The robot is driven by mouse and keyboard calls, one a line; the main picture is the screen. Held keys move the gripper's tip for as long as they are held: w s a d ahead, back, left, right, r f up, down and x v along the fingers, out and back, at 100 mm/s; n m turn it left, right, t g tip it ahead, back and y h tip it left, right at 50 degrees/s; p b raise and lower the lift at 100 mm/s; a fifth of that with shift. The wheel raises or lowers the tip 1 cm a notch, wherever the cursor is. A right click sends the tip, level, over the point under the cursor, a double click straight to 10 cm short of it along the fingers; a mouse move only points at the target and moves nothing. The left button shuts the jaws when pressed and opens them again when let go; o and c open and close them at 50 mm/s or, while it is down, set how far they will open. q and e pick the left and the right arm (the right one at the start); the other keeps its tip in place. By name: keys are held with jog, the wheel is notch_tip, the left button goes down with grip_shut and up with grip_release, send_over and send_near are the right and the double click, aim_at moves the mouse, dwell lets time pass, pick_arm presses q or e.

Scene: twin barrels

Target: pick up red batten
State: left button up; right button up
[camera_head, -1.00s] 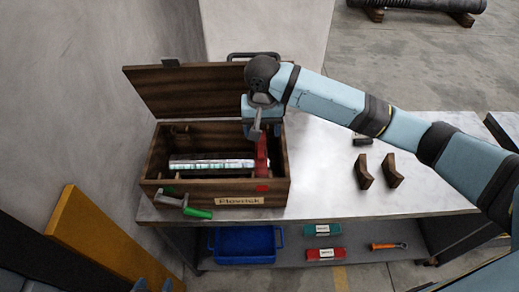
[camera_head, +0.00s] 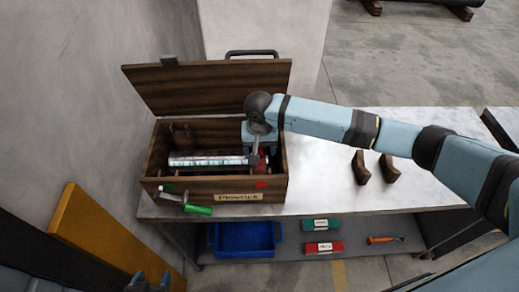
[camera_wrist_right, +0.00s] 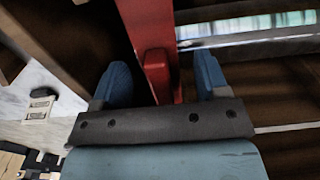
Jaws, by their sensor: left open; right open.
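The red batten (camera_head: 262,162) stands at the right end inside the open wooden box (camera_head: 220,182), partly hidden by my right gripper. In the right wrist view the red batten (camera_wrist_right: 152,35) runs from the top edge down between the two blue fingers. My right gripper (camera_head: 258,152) reaches down into the box. In the wrist view my right gripper (camera_wrist_right: 162,80) is open, with a finger on each side of the batten and gaps visible. My left gripper (camera_head: 149,284) is open and empty at the bottom edge of the head view, far from the box.
A silvery cylinder (camera_head: 205,161) lies across the box. A green-handled crank (camera_head: 198,210) is at its front. The lid (camera_head: 205,85) stands open behind. Two dark wooden chocks (camera_head: 388,170) stand on the bench. A blue bin (camera_head: 243,240) sits on the lower shelf.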

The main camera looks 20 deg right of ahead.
jog(key=c, duration=1)
jog(key=shift+r, duration=0.1)
jog(key=shift+c, duration=0.2)
